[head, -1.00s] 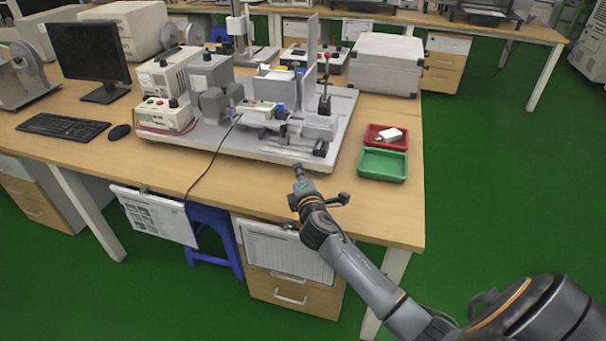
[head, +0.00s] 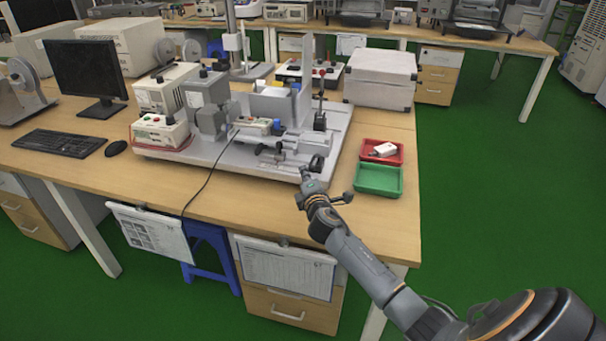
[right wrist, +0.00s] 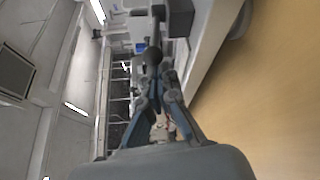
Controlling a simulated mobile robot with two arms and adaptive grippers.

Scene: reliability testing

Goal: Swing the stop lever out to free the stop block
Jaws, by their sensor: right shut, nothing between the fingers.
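The test fixture stands on a light grey base plate (head: 228,165) on the bench. Metal parts and a dark round part (head: 316,162) sit at its front right. My right gripper (head: 303,171) is at the plate's front edge, just left of and below that dark part. In the right wrist view the fingers (right wrist: 153,92) are shut and empty. A dark ball knob (right wrist: 152,56) shows just beyond the tips, probably the stop lever's end. I cannot tell whether they touch it. The stop block cannot be made out clearly. My left gripper is not in view.
An upright lever with a red knob (head: 321,73) stands behind the front parts. A red tray (head: 398,157) holding a white item and an empty green tray (head: 379,181) lie to the right. A black cable (head: 207,178) hangs over the bench edge. The front right bench corner is clear.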

